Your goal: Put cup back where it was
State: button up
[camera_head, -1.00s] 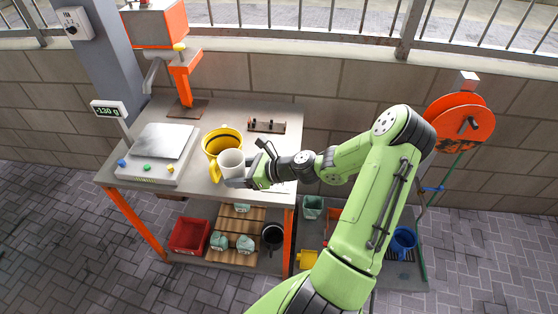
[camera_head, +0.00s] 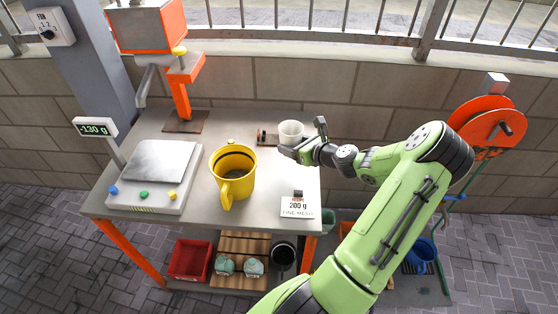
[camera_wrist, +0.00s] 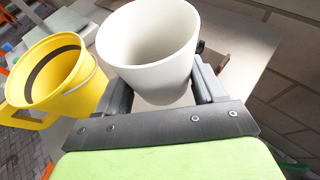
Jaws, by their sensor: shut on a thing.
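A white cup (camera_head: 290,132) is held in my gripper (camera_head: 297,148) over the back right part of the table. In the wrist view the white cup (camera_wrist: 150,48) stands between my gripper's two fingers (camera_wrist: 165,92), mouth up and slightly tilted in the picture; the inside that shows looks empty. My gripper is shut on it. A dark wooden rack (camera_head: 266,138) lies on the table at the cup's left, partly hidden by the cup. Whether the cup touches the table or rack I cannot tell.
A scale (camera_head: 152,172) with a display (camera_head: 95,127) reading -130 g is at left. An orange grinder-like machine (camera_head: 150,28) stands behind. A "200 g FINE MESH" card (camera_head: 298,207) is at the front right. A wall (camera_head: 345,85) runs behind.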

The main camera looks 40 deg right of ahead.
aim_at(293, 172)
jog(key=f, duration=0.3)
jog(key=f+b, duration=0.1)
jog(key=f, duration=0.2)
jog(key=f+b, duration=0.1)
jog(key=f, duration=0.2)
jog(key=shift+s+f, duration=0.3)
jog(key=shift+f, duration=0.15)
jog(key=o, duration=1.1)
